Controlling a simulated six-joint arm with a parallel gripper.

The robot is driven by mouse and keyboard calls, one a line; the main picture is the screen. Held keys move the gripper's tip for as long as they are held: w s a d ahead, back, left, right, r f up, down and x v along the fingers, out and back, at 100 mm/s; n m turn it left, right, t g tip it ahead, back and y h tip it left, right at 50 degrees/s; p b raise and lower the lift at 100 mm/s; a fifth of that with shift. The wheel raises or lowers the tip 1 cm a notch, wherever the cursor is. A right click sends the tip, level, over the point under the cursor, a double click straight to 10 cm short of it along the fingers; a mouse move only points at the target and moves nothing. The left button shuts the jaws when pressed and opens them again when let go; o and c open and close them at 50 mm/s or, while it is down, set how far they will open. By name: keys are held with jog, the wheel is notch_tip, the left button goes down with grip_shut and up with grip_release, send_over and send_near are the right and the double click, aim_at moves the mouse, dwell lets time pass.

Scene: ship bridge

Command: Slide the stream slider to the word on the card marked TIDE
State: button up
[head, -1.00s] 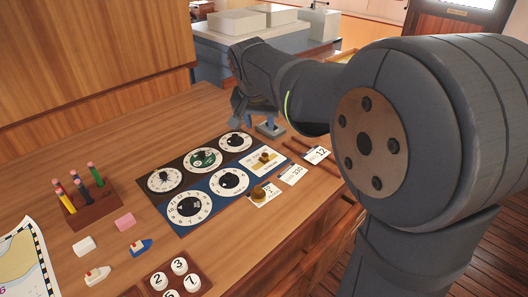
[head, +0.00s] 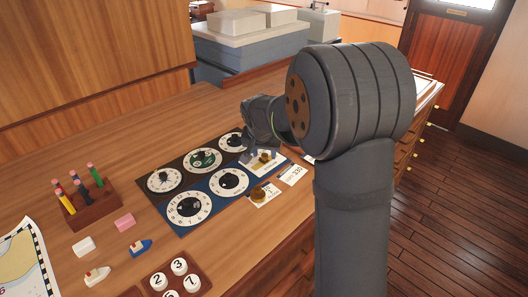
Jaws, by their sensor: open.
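A small pale plate with a brass knob (head: 264,156), which looks like the stream slider, sits at the right end of the dial panel (head: 181,228). My gripper (head: 261,158) is open, low over that plate and close to the knob; I cannot tell whether it touches. The arm and fingers partly cover the plate, and its words are too small to read. White cards lie along the panel's right side: one under a brass weight (head: 257,201) and one reading about 330 (head: 292,174). Which card is marked TIDE is not legible.
Several round dials fill the panel left of the slider. A pencil block (head: 93,212), small erasers, toy boats (head: 141,247) and a tray of numbered pegs (head: 173,284) stand on the desk at left and front. My arm covers the desk's right part.

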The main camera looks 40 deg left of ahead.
grip_shut()
jog(key=shift+w, duration=1.75)
grip_release()
jog(key=v, duration=1.7)
jog(key=shift+s, duration=0.2)
